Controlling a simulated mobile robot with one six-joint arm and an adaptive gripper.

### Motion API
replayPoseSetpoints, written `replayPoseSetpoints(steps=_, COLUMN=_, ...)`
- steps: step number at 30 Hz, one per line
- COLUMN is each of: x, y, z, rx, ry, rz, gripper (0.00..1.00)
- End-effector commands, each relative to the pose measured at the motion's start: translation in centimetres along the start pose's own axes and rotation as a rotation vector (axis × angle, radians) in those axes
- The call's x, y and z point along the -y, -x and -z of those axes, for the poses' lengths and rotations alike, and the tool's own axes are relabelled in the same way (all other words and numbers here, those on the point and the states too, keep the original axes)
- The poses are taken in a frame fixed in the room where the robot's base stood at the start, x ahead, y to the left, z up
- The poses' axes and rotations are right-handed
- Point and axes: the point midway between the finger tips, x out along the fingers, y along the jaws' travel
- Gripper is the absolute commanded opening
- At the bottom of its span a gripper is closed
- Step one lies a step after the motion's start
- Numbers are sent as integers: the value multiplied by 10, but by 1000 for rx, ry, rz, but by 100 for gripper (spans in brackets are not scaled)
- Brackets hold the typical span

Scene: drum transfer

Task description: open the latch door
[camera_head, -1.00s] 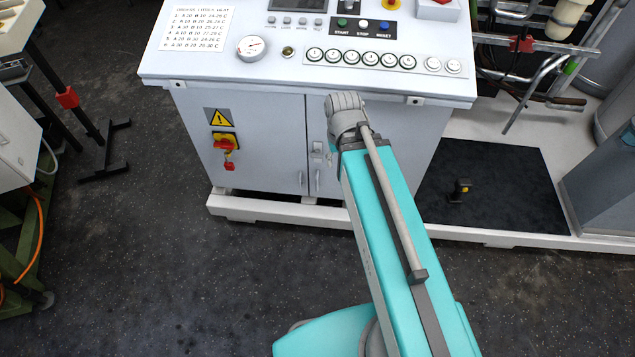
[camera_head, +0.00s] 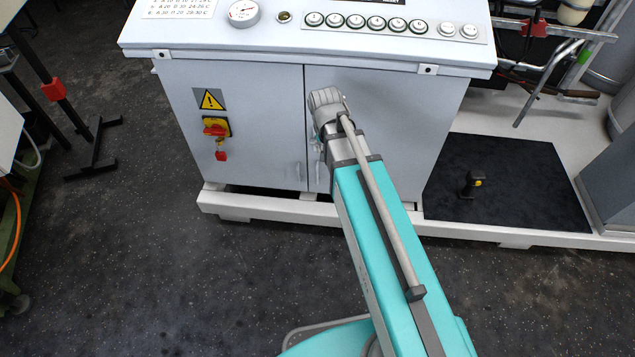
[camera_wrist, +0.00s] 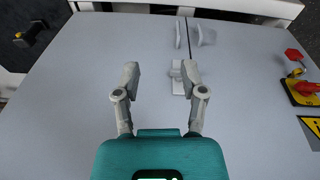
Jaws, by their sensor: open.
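Two door handles (camera_wrist: 178,35) stand by the seam; one also shows in the head view (camera_head: 299,172). My gripper (camera_wrist: 160,72) is open and empty in front of the doors, its fingers spread, with the latch near the right finger. I cannot tell whether that finger touches the latch. In the head view my wrist mostly hides the gripper.
A red and yellow switch (camera_head: 216,127) with a red tag is on the left door, below a yellow warning sign (camera_head: 209,99). The control panel top (camera_head: 220,40) overhangs the doors. A black mat (camera_head: 515,185) lies at the right. The floor in front is clear.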

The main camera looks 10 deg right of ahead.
Motion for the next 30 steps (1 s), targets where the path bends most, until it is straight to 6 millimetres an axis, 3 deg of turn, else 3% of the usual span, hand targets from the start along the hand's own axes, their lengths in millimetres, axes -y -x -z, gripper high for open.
replayPoseSetpoints(steps=1, x=4, y=-22, z=6, rx=-10, ry=-12, rz=-3, gripper=54)
replayPoseSetpoints(steps=3, x=7, y=-36, z=12, rx=-23, ry=-31, rz=-7, gripper=54)
replayPoseSetpoints(steps=30, x=54, y=-214, z=92, rx=-201, ry=-258, rz=-27, gripper=54)
